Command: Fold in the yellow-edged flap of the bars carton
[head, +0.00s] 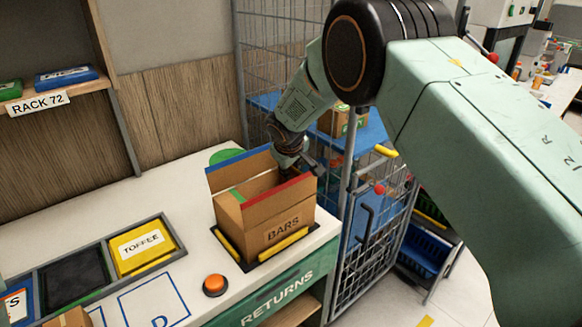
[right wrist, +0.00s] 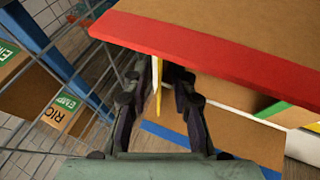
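The bars carton (head: 282,222) stands on the counter, its top open. Its blue-edged flap (head: 240,160) stands up at the back, and its red-edged flap (head: 278,189) stands up at the front; the red-edged flap also crosses the right wrist view (right wrist: 215,50). A green edge (head: 237,195) shows at the carton's left end. My right gripper (head: 303,165) is at the carton's right end. In the right wrist view the yellow-edged flap (right wrist: 158,92) shows edge-on between its two parted fingers. The head view hides this flap behind the gripper. My left gripper is out of view.
A black mat with yellow bars (head: 228,245) lies under the carton. A wire cage cart (head: 375,235) stands close on the right, holding boxes (head: 340,120).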

